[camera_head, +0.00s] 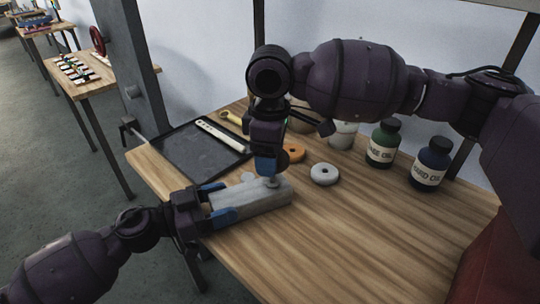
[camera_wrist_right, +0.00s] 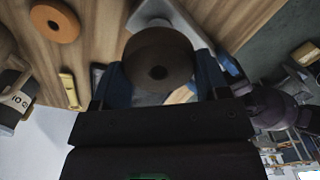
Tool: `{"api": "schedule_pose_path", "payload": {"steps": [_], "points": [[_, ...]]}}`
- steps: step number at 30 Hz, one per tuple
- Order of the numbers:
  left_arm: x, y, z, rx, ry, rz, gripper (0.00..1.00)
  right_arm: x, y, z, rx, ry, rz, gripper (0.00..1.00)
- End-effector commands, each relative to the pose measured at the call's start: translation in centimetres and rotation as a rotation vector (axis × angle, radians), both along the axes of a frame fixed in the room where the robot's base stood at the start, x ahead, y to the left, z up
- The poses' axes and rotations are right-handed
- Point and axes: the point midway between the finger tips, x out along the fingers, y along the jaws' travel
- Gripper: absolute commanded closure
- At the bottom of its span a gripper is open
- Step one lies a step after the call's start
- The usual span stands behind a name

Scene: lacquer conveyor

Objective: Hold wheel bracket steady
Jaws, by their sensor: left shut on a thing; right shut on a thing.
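The wheel bracket appears to be the pale grey block (camera_head: 252,201) lying on the wooden table near its left edge. My left gripper (camera_head: 217,201) is shut on the block's left end, with one blue finger on each side. In the right wrist view a dark round piece with a centre hole (camera_wrist_right: 158,62) sits between the blue fingers. Whether it touches the block is unclear.
An orange ring (camera_head: 293,151) and a white ring (camera_head: 324,174) lie behind the block. A green bottle (camera_head: 382,143) and a blue bottle (camera_head: 431,163) stand at the back right. A black tray (camera_head: 180,150) holds a pale bar (camera_head: 222,134).

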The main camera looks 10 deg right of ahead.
Motion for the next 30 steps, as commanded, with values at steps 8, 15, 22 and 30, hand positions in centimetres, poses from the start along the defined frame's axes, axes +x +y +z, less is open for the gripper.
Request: {"api": "schedule_pose_path", "payload": {"steps": [8, 15, 22, 30], "points": [[0.0, 0.0, 0.0, 0.000, 0.001, -0.001, 0.79, 0.0, 0.0, 1.0, 0.000, -0.002, 0.000, 0.60], [0.0, 0.0, 0.0, 0.000, 0.001, -0.001, 0.79, 0.1, 0.0, 1.8, 0.001, -0.003, 0.000, 0.60], [0.0, 0.0, 0.0, 0.000, 0.001, -0.001, 0.79, 0.0, 0.0, 2.3, 0.000, -0.001, 0.000, 0.60], [0.0, 0.0, 0.0, 0.000, 0.001, -0.001, 0.79, 0.0, 0.0, 2.3, 0.000, -0.001, 0.000, 0.60]]}}
